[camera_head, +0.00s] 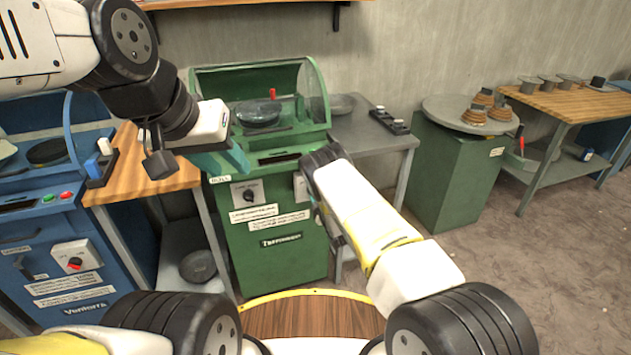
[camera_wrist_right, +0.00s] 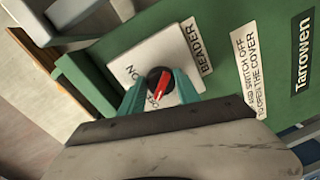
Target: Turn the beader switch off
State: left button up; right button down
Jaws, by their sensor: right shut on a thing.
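The beader switch is a black knob with a red pointer (camera_wrist_right: 160,85) on a white plate (camera_wrist_right: 130,60) marked BEADER, in the right wrist view. The plate is on the green machine (camera_head: 280,250). The teal fingers of my right gripper (camera_wrist_right: 160,92) are shut around the knob, one on each side. The red pointer slants, its lower end by what reads as OFF; ON is at its upper left. In the head view my right arm hides the knob; an edge of the white plate (camera_head: 299,188) shows. My left gripper (camera_head: 240,158) is over the machine's left side; its jaw opening is unclear.
Another knob (camera_head: 249,193) is to the left on the same machine. A grey table (camera_head: 365,135) is at right.

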jog(key=shift+n, duration=0.5)
jog(key=shift+a, duration=0.1)
jog(key=c, duration=0.9)
grip_release()
jog(key=v, duration=0.8)
